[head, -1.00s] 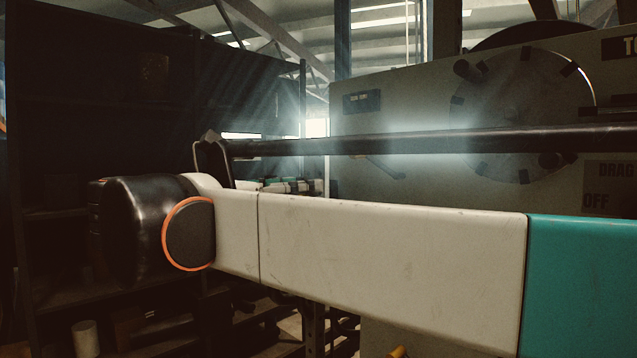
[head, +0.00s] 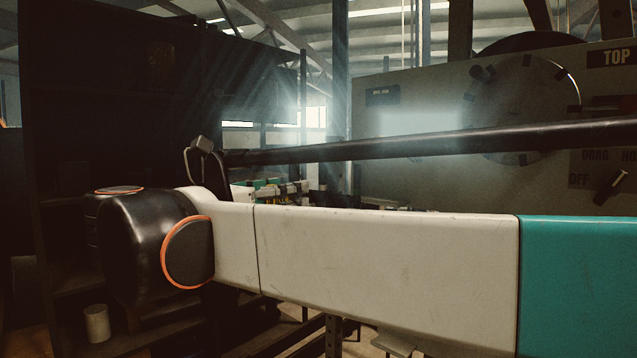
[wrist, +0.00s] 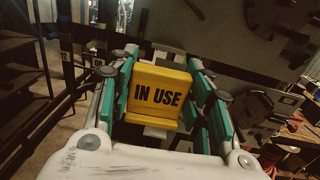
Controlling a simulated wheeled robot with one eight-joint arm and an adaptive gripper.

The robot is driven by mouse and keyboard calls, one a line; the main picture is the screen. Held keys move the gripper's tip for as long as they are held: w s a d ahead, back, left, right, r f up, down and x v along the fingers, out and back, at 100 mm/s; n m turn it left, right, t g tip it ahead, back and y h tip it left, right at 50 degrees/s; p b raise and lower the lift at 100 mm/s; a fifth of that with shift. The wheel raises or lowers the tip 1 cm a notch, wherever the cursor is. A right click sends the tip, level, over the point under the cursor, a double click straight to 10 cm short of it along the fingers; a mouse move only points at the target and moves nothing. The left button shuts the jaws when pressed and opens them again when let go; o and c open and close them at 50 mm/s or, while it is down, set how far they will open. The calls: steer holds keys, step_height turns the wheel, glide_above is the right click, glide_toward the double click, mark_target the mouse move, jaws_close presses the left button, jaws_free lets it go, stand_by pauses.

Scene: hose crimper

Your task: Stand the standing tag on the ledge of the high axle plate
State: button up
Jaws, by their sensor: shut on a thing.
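The standing tag (wrist: 158,95) is yellow with "IN USE" in black and shows in the middle of the wrist view. My gripper (wrist: 162,58) is shut on it, with a green-padded finger along each side. The tag's lettered face is turned to the wrist camera and looks upright, with a wider lip at its bottom.
A large grey machine panel (head: 420,130) with a round disc (head: 515,105) and a knob (head: 611,187) stands at the right in the head view. A dark shelf unit (head: 110,60) fills the left, with a small pale cylinder (head: 97,323) low on it. My arm crosses the foreground.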

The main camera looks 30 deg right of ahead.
steer(key=w+d+f+n+t+y, duration=0.25)
steer(key=w+f+n+y, duration=0.35)
steer(key=f, duration=0.7)
steer(key=w+d+f+n+t+y, duration=0.1)
steer(key=w+f+n+t+y, duration=0.45)
steer(key=f, duration=0.75)
steer(key=w+d+f+n+t+y, duration=0.2)
steer(key=w+f+y, duration=0.45)
steer(key=f, duration=0.65)
step_height(320, 180, down, 29)
steer(key=w+h+b, duration=0.1)
steer(key=b, duration=2.9)
steer(key=shift+w+f+h, duration=0.2)
steer(key=shift+w+h, duration=0.05)
steer(key=shift+h, duration=0.05)
steer(key=shift+m, duration=0.25)
